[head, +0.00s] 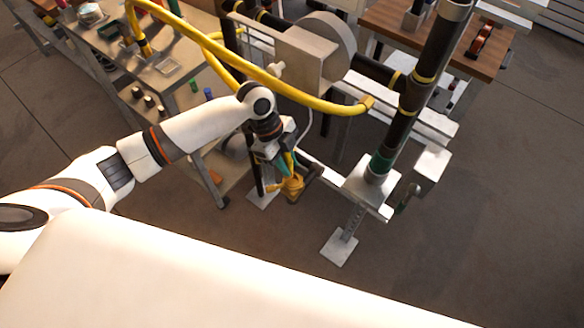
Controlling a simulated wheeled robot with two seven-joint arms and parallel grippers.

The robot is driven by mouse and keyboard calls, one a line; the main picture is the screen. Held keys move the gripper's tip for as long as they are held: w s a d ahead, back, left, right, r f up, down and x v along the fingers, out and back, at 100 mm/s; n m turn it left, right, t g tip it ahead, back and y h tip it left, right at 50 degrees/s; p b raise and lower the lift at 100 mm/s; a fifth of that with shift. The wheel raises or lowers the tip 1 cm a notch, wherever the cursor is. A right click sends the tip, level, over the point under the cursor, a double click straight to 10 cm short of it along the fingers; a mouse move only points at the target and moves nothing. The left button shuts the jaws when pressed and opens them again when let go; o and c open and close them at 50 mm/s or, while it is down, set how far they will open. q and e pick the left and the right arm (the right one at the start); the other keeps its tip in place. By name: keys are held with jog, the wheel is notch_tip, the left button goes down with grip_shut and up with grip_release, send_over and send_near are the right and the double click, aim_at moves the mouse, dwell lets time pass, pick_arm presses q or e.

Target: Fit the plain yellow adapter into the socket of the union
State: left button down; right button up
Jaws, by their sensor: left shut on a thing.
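My left gripper (285,172) reaches down beside the pipe stand in the middle of the head view. It is shut on a small yellow piece (292,188), which looks like the plain yellow adapter. The gripper hides part of it. A dark fitting (311,172) is close to the right of the yellow piece. It may be the union, but its socket cannot be made out. I cannot tell whether the yellow piece touches it. My right gripper is not in view.
A metal stand (372,192) carries a thick black vertical pipe (425,60) to the right. A yellow hose (290,92) arches above the gripper. A workbench (170,75) with small parts is at upper left, a wooden table (395,22) at upper right. Floor is clear at lower right.

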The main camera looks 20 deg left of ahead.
aim_at(291, 170)
pick_arm(q)
jog(key=shift+s+d, duration=0.15)
jog(key=shift+d, duration=0.55)
jog(key=shift+f, duration=1.8)
jog(key=c, duration=1.1)
grip_release()
jog(key=shift+f, duration=0.1)
jog(key=shift+c, duration=0.2)
jog(key=v, duration=1.2)
